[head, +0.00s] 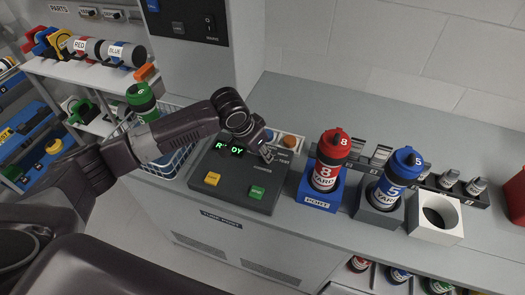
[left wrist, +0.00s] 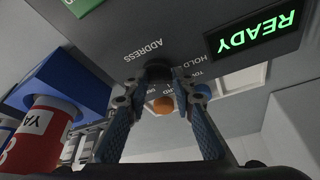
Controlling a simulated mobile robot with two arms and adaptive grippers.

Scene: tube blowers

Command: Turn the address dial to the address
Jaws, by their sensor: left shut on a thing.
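The dark control panel (head: 234,203) lies on the counter, with a lit green display (head: 236,151) partly covered by my left arm. In the left wrist view the display (left wrist: 252,32) reads READY, upside down. The address dial (left wrist: 158,71) is a small dark knob beside the word ADDRESS. My left gripper (head: 267,155) is over the panel's upper right part. In the left wrist view its blue-grey fingers (left wrist: 157,92) are closed around the dial. The fingers hide much of the dial, so its setting cannot be read. My right gripper is not in view.
A yellow button (head: 212,179) and a green button (head: 258,192) are on the panel. A red tube marked 8 (head: 331,158) stands in the blue port (head: 318,197), right of the panel. A blue tube marked 5 (head: 394,180) and an empty white holder (head: 435,220) are further right.

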